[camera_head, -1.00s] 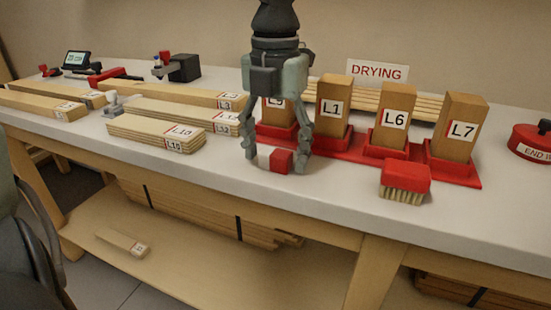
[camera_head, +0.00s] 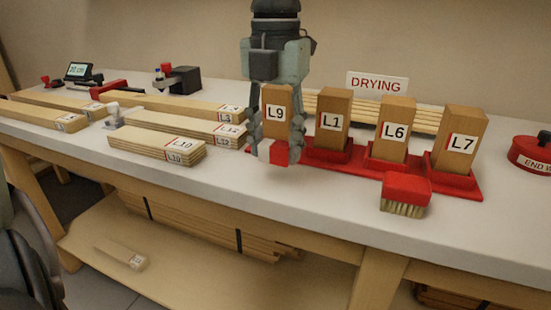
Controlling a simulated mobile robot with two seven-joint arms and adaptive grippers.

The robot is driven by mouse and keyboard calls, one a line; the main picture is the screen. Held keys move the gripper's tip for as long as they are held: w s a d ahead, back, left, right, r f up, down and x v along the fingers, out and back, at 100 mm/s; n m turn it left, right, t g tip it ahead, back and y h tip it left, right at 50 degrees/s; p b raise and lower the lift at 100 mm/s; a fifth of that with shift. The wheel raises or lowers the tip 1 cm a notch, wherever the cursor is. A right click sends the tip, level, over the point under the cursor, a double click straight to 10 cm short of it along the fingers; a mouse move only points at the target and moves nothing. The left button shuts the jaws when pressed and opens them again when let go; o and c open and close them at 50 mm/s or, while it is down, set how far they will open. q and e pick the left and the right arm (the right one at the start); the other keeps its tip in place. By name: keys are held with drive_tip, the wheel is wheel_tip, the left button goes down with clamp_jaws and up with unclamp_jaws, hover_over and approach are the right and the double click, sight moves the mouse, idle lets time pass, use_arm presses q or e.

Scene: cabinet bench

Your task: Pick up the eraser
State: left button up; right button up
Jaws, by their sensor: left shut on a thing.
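The eraser (camera_head: 279,153) is a small block, red with a pale part on its left. It is between the fingertips of my left gripper (camera_head: 272,154), which comes down from above and is shut on it. The eraser appears held a little above the white bench top, in front of the upright wooden block labelled L9 (camera_head: 275,95). The fingers hide parts of its sides. My right gripper is not in view.
Upright blocks L1 (camera_head: 333,115), L6 (camera_head: 395,127) and L7 (camera_head: 461,138) stand in red holders to the right. A red brush (camera_head: 406,190) lies near the front edge. Labelled boards (camera_head: 160,142) lie to the left. A red round tin (camera_head: 530,150) is far right.

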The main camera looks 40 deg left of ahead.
sight(276, 144)
use_arm(q)
wheel_tip(276, 144, up, 14)
drive_tip(key=shift+p, duration=0.3)
drive_tip(key=shift+r, duration=0.1)
